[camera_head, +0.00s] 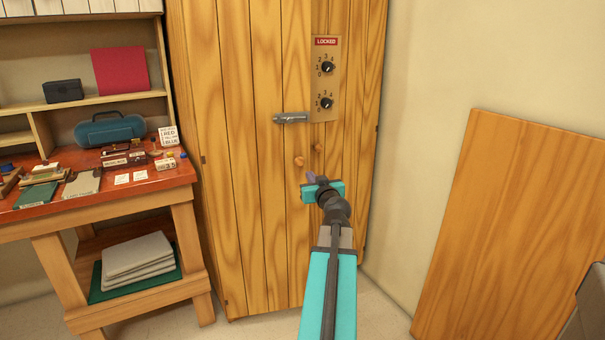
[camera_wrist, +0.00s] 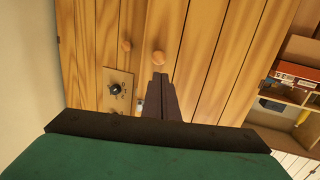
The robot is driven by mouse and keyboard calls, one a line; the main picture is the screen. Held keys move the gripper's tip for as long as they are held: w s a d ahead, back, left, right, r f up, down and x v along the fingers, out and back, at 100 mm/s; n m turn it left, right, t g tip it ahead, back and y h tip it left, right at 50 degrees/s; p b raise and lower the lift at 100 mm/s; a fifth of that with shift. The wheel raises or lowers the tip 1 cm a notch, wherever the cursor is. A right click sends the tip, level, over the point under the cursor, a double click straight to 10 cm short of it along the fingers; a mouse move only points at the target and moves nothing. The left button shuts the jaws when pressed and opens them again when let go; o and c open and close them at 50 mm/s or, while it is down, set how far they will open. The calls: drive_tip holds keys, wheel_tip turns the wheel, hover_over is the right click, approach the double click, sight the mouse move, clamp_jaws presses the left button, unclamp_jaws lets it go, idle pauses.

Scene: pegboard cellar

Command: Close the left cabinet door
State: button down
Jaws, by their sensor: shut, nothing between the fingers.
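A tall wooden cabinet fills the middle of the head view. Its left door (camera_head: 240,170) carries a round wooden knob (camera_head: 299,161) and appears to lie about level with the right door (camera_head: 360,110); a small gap cannot be ruled out. The right door's knob (camera_head: 318,147) is close beside it. A grey latch bar (camera_head: 291,118) sits above the knobs. My gripper (camera_head: 311,178) is shut and empty, just below the knobs. In the wrist view, my finger tips (camera_wrist: 160,78) are close to the left knob (camera_wrist: 158,58); contact cannot be judged.
A dial panel (camera_head: 326,80) with a red "LOCKED" label is on the cabinet front. A red-topped workbench (camera_head: 150,182) with small items stands at left. A wooden board (camera_head: 500,230) leans on the wall at right. Some floor (camera_head: 385,315) is free between cabinet and board.

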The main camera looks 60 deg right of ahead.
sight(300, 162)
drive_tip(key=shift+s+a+f, duration=0.1)
drive_tip(key=shift+s+a, duration=0.15)
drive_tip(key=shift+s, duration=0.15)
drive_tip(key=shift+w+d, duration=0.15)
drive_tip(key=shift+p+x, duration=1.1)
drive_tip(key=shift+x, duration=5.75)
drive_tip(key=shift+d, duration=0.15)
